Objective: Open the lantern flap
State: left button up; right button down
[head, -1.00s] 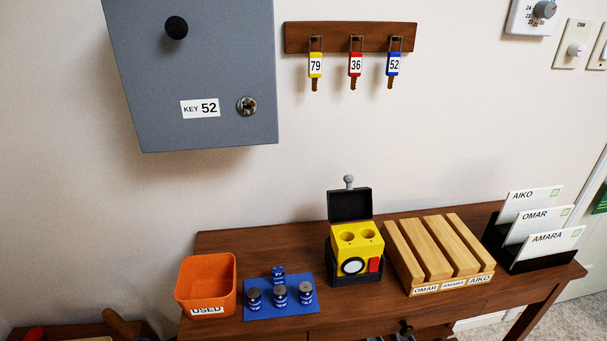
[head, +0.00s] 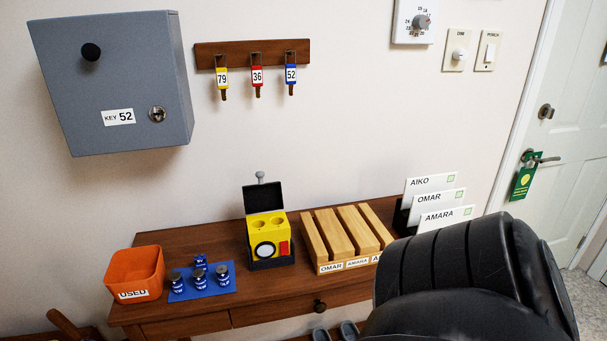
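The yellow lantern (head: 267,236) stands on the wooden table in the head view, in a dark base with a round white lens and a red part on its front. Its black flap (head: 263,200) stands raised at the back, with a grey knob (head: 261,176) at its upper edge. Two round holes show in the lantern's top. Neither gripper is in view. A large black part of my arm fills the bottom right and hides the table's right end.
An orange USED bin (head: 136,275) and a blue mat (head: 232,286) with several small batteries are left of the lantern. A slatted wooden rack (head: 328,268) and name cards (head: 436,200) are right. A grey key box (head: 110,85) and key rack (head: 205,55) hang above.

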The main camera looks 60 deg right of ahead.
aim_at(261, 197)
jog(key=z, duration=1.85)
jog(key=i, duration=0.15)
jog(key=u, duration=0.75)
